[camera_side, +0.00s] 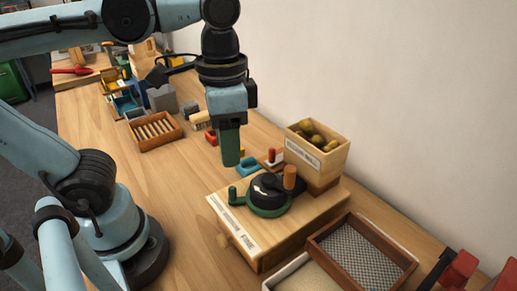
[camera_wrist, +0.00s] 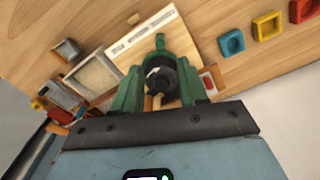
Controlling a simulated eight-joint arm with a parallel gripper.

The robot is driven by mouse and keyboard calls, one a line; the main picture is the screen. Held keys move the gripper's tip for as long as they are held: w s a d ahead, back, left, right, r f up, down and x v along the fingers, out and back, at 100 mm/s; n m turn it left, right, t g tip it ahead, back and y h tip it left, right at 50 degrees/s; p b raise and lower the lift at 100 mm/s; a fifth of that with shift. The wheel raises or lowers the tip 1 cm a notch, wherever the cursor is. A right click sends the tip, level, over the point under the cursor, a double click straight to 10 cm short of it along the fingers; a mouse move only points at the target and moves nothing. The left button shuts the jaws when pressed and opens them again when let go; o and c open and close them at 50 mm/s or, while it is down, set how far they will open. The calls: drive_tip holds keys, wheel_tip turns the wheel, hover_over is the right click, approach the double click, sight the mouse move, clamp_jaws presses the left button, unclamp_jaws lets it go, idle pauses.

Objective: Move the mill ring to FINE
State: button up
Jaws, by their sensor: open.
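The mill ring (camera_side: 268,211) is a green ring with an upright green peg (camera_side: 232,194) at its left, around a black hub with an orange-brown handle (camera_side: 289,177). It sits on top of a wooden mill box (camera_side: 300,231). A white label strip (camera_side: 232,224) runs along the box's left edge; its marks are too small to read. My gripper (camera_side: 230,163) has green fingers, points down, and hangs above and behind the ring's left side, apart from it. In the wrist view, the open, empty fingers (camera_wrist: 160,78) frame the black hub (camera_wrist: 161,76), partly hiding the ring.
A wooden hopper (camera_side: 318,158) with chestnuts stands behind the mill, close to the wall. A mesh-bottomed tray (camera_side: 362,252) lies to its right. A slatted wooden tray (camera_side: 155,131) and several coloured blocks lie further back. The table left of the mill is clear.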

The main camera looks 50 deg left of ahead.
sight(232, 187)
wheel_tip(232, 187, down, 10)
drive_tip(key=shift+r, duration=0.2)
idle(0.3)
drive_tip(key=shift+c, duration=0.2)
clamp_jaws()
